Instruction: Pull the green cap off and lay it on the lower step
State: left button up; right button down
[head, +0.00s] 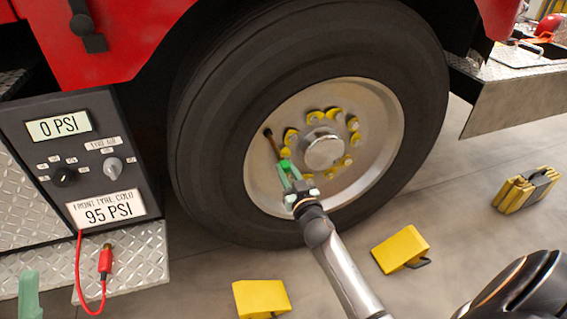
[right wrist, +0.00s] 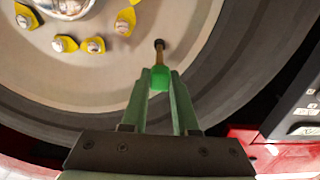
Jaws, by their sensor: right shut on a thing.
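The green cap (head: 285,165) is at the outer end of the brass valve stem (head: 273,145) on the front wheel. My right gripper (head: 291,176) is shut on the cap, with its pale green fingers on either side of it. The right wrist view shows the cap (right wrist: 160,79) between the fingertips, in line with the stem (right wrist: 160,54); I cannot tell whether it is still seated. The lower step (head: 143,262) is diamond plate at the lower left. A pale green finger of my left gripper (head: 28,294) shows at the left bottom edge; its opening cannot be judged.
A red hose with a connector (head: 105,262) hangs over the lower step. Above it stands the gauge panel (head: 85,160), reading 0 PSI. Yellow nut markers (head: 291,137) ring the hub.

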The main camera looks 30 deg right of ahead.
aim_at(287, 170)
jog(key=shift+p+v, duration=0.65)
jog(key=shift+v, duration=1.85)
